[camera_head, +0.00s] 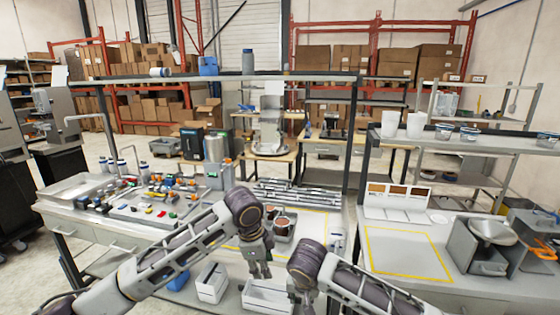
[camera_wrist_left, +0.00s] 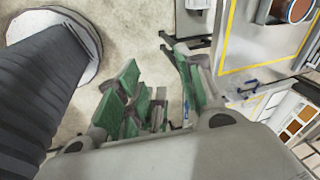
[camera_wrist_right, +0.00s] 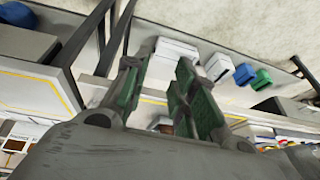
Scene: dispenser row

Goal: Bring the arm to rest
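My left gripper (camera_head: 261,270) hangs in front of the bench, near the middle of the head view. In the left wrist view its green-padded fingers (camera_wrist_left: 152,72) stand apart with nothing between them and floor beyond. My right gripper (camera_head: 304,299) is lower and to the right, at the bottom of the head view and partly hidden by its wrist. In the right wrist view its green-padded fingers (camera_wrist_right: 158,78) are apart, with no object held between them. Both arms are bent in front of my body, clear of the bench top as far as I can tell.
A bench with a yellow-outlined area (camera_head: 306,233) and a caddy with reddish-brown contents (camera_head: 284,230) lies ahead. White bins (camera_head: 212,283) sit low beneath it. A right-hand bench has another yellow outline (camera_head: 405,255) and a scale with a metal pan (camera_head: 492,231).

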